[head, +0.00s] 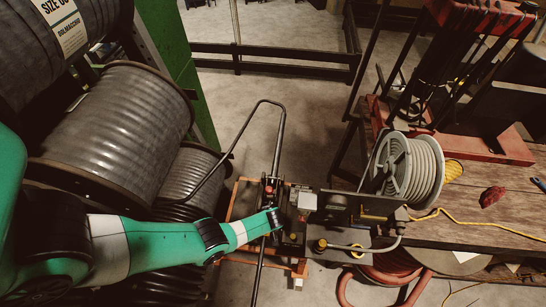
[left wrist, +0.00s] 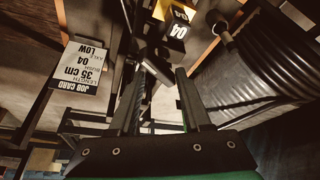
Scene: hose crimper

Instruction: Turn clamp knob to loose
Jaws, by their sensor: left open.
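My left gripper (head: 282,217) reaches in from the left to the crimping bench gear in the middle of the head view. In the left wrist view its two dark fingers (left wrist: 160,88) stand apart, with nothing clearly gripped between them. A dark part (left wrist: 155,68) shows beyond and between the fingertips; I cannot tell whether it is the clamp knob. A small brass-coloured knob (head: 321,244) sits on the machine, right of the gripper. The clamp knob cannot be made out with certainty. My right gripper is not in view.
A grey hose reel (head: 411,170) stands on the wooden bench (head: 470,232) at right. Large hose spools (head: 120,130) crowd the left. A bent black rail (head: 236,140) rises near the gripper. The wrist view shows a white job card (left wrist: 82,76) and an "04" label (left wrist: 177,31).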

